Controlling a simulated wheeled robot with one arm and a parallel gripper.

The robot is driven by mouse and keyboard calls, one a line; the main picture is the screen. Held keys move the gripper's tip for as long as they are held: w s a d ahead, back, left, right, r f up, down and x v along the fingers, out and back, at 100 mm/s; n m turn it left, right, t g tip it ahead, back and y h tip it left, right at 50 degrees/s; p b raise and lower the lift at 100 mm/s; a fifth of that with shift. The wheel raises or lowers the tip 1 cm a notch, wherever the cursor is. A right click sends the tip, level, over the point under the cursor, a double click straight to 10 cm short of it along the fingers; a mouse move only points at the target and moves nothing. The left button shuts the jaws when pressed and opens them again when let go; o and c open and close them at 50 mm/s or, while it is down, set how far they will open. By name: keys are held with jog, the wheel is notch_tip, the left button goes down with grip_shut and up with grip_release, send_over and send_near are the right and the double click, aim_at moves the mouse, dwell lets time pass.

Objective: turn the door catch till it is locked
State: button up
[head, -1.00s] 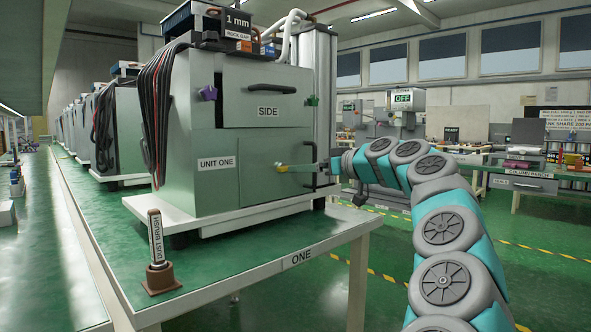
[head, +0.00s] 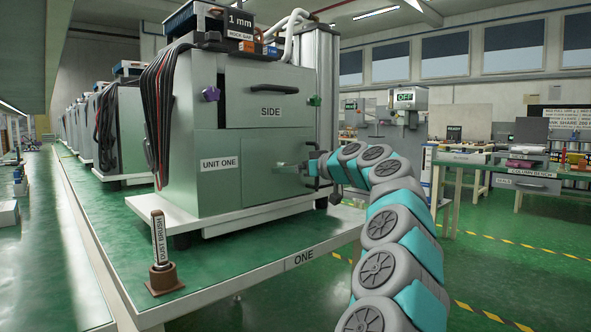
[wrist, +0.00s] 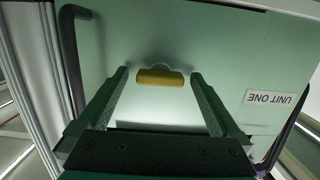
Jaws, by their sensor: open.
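The door catch is a short yellow bar (wrist: 160,77) on a pale round mount on the green lower door (wrist: 215,45) of the unit. In the wrist view, which sees the door label upside down, the bar lies level across the picture. My gripper (wrist: 160,76) is open, with one finger on each side of the bar's ends and a gap showing at both. I cannot tell how deep the fingertips reach. In the head view my gripper (head: 282,165) is at the front of the lower door (head: 240,180) and hides the catch.
A dark bar handle (wrist: 72,50) stands out from the door near my gripper. A dust brush (head: 160,245) stands on the green bench (head: 235,255).

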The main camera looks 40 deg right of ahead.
jog(key=c, duration=1.5)
jog(key=o, duration=1.5)
jog(key=shift+s, duration=0.1)
jog(key=s+r, duration=0.1)
jog(key=s, duration=0.6)
jog(key=shift+s+d+b, duration=0.3)
jog(key=shift+s+r, duration=0.1)
